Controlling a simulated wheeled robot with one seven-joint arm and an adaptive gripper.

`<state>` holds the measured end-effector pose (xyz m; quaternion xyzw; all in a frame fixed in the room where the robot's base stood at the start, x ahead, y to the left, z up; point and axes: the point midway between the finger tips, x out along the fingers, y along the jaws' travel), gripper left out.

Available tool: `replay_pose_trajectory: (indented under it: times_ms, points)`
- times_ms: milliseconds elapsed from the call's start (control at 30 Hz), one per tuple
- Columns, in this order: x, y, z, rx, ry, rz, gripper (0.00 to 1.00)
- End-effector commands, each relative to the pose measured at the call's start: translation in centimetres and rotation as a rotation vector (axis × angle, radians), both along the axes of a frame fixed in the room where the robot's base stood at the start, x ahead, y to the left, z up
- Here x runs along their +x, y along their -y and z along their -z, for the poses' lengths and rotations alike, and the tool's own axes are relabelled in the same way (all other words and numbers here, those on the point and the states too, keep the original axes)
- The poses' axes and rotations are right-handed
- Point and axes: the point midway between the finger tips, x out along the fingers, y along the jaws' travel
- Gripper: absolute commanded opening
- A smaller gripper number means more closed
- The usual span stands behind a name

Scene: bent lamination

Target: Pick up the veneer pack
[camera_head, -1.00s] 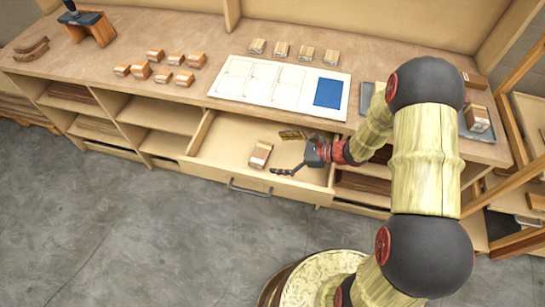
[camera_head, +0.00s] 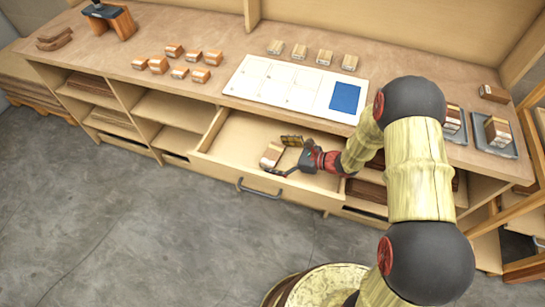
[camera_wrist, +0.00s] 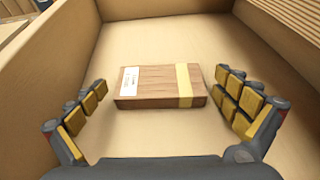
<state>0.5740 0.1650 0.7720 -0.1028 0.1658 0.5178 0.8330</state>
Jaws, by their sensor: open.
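The veneer pack (camera_wrist: 160,86) is a flat brown wooden block with a white label and a pale yellow band. It lies in the open drawer (camera_head: 225,168), and also shows in the head view (camera_head: 271,155). My gripper (camera_wrist: 161,108) is open, with one yellow-padded finger to each side of the pack in the wrist view. The pack lies a little ahead of the fingers, with gaps on both sides. In the head view my gripper (camera_head: 287,157) is inside the drawer, just right of the pack.
The drawer walls (camera_wrist: 50,62) surround the gripper. Above is the bench top with several small blocks (camera_head: 178,62), a white board with a blue patch (camera_head: 345,97), and grey trays with blocks (camera_head: 497,131) at right. The drawer floor around the pack is bare.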

Motion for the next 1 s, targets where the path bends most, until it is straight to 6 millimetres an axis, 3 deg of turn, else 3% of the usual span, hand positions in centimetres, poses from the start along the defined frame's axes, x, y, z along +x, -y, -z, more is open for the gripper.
replay_pose_trajectory:
  times_ms: [167,900,1000]
  points:
    - [0.00,0.02,-0.07,0.000,0.000,0.000,0.99]
    - [-0.03,0.03,-0.04,0.000,0.000,0.000,0.57]
    - [-0.01,0.03,-0.06,0.000,0.000,0.000,0.56]
